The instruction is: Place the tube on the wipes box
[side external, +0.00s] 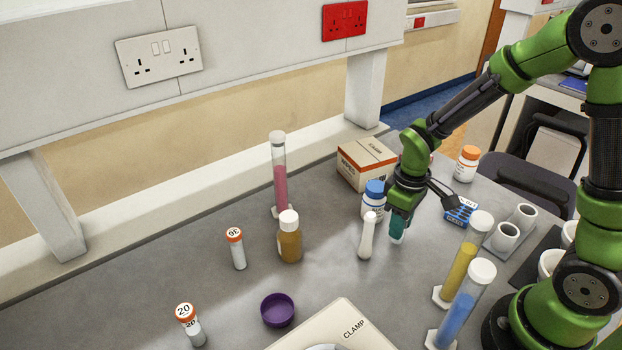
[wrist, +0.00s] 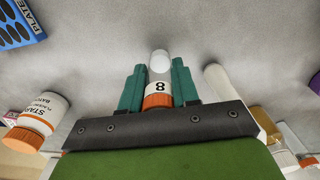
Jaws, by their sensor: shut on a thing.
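My gripper (side external: 397,228) is low over the grey bench, just right of a white pestle-like rod, with its fingers pointing down. In the wrist view its teal fingers (wrist: 158,88) are shut on a small tube with an orange cap and a label reading 8 (wrist: 159,87). The tube is mostly hidden by the gripper in the side view. I cannot tell whether its end touches the bench. The wipes box (side external: 367,163), a cardboard carton with an orange-red band, stands by the wall, behind and left of my gripper. Its top looks bare.
A blue-capped bottle (side external: 373,200) stands between my gripper and the box. The white rod (side external: 367,237) is upright close by. Tall cylinders (side external: 463,262) stand in front. Other tubes and a purple dish (side external: 277,309) are left.

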